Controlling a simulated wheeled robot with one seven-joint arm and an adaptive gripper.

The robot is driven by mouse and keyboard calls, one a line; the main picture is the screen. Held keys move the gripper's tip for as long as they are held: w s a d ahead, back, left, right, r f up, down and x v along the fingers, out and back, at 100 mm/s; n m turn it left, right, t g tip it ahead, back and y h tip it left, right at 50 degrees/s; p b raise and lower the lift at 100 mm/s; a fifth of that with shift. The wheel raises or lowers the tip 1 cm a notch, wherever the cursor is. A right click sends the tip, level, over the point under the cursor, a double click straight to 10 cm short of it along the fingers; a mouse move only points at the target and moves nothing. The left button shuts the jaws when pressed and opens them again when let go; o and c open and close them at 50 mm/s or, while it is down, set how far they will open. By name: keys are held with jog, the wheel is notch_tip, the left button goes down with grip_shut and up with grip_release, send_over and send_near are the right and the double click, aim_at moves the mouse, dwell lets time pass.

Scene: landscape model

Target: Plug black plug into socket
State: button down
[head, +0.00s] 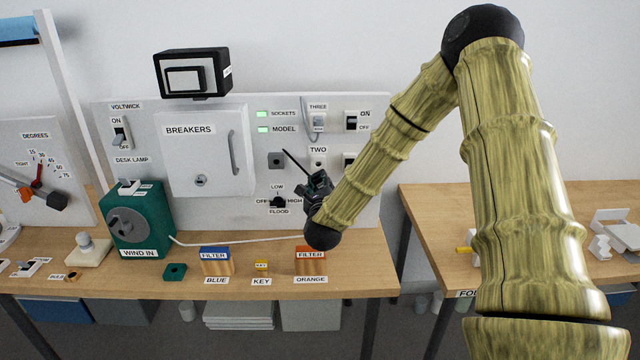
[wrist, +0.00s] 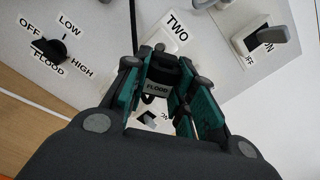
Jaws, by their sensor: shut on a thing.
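My gripper (head: 318,186) is in front of the panel, below the TWO label. In the wrist view its teal-padded fingers (wrist: 168,105) are shut on a black plug (wrist: 163,70) with a FLOOD tag. A black cord (wrist: 133,22) runs from near the plug up out of the wrist view. The white socket (head: 318,162) under TWO lies just beyond the gripper; its plate (wrist: 166,42) shows partly behind the plug in the wrist view. I cannot tell whether plug and socket touch.
A FLOOD knob (head: 278,202) is left of my gripper. Rocker switches (head: 351,121) are at right. The breaker box (head: 205,150) stands out further left. Filter blocks (head: 310,257) stand on the bench below.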

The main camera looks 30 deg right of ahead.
aim_at(319, 174)
jog(key=shift+a+f+b, duration=0.1)
jog(key=shift+f+b, duration=0.05)
jog(key=shift+b, duration=0.45)
jog(key=shift+r+b+x, duration=0.2)
jog(key=shift+b+x, duration=0.6)
jog(key=shift+x, duration=2.05)
jog(key=shift+b, duration=1.25)
jog(key=shift+b+x, duration=0.95)
jog(key=shift+x, duration=0.4)
jog(key=c, duration=1.1)
grip_release()
jog(key=v, duration=1.2)
